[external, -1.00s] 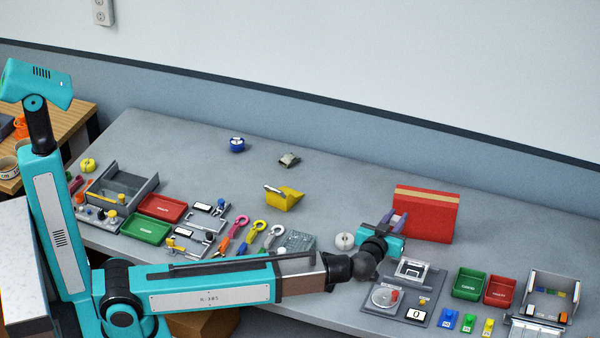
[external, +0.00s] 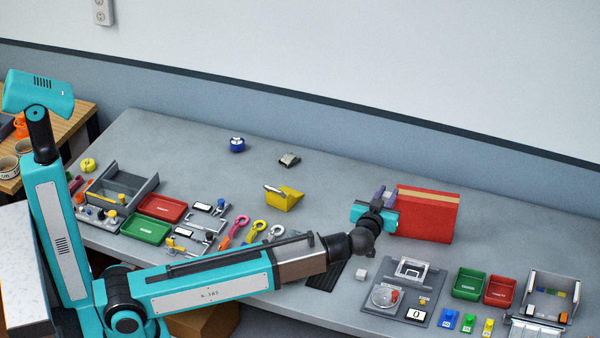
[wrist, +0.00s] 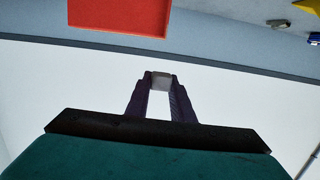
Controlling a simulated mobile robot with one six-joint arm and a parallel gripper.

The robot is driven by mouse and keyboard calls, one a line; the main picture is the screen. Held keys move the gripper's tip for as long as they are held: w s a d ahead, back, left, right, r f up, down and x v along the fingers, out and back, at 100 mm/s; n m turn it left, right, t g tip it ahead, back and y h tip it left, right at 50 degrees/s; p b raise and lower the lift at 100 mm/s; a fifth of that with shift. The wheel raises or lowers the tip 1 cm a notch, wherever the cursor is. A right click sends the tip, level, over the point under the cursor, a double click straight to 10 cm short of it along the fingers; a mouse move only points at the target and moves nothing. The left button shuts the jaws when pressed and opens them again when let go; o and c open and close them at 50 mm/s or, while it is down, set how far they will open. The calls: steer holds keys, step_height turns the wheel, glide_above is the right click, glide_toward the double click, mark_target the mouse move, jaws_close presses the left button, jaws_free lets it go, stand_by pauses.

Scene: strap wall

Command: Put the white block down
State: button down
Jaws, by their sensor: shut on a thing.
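My gripper (external: 384,192) is raised in front of the red box's left end. In the wrist view my gripper (wrist: 160,82) is shut on a pale block (wrist: 161,80), which looks like the white block, held at the tips of the dark purple fingers. A separate small whitish cube (external: 361,274) lies on the table below my wrist, left of the grey device panel.
The red box (external: 427,215) stands upright beside my gripper and shows in the wrist view (wrist: 120,14). A grey panel (external: 384,312), green tray (external: 469,282) and red tray (external: 501,290) lie at front right. The table's back middle is mostly clear.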

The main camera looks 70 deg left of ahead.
steer(key=p, duration=0.6)
glide_above(427, 196)
steer(key=shift+s+f, duration=0.35)
steer(key=shift+f, duration=0.35)
steer(key=shift+w, duration=0.5)
step_height(427, 196, down, 3)
steer(key=shift+p, duration=1)
steer(key=shift+s+f, duration=0.1)
steer(key=shift+f, duration=0.2)
steer(key=shift+f+b, duration=0.15)
steer(key=shift+b, duration=0.15)
steer(key=c, duration=1.5)
jaws_free()
steer(key=shift+c, duration=0.2)
steer(key=shift+r+p, duration=0.25)
steer(key=shift+p, duration=0.15)
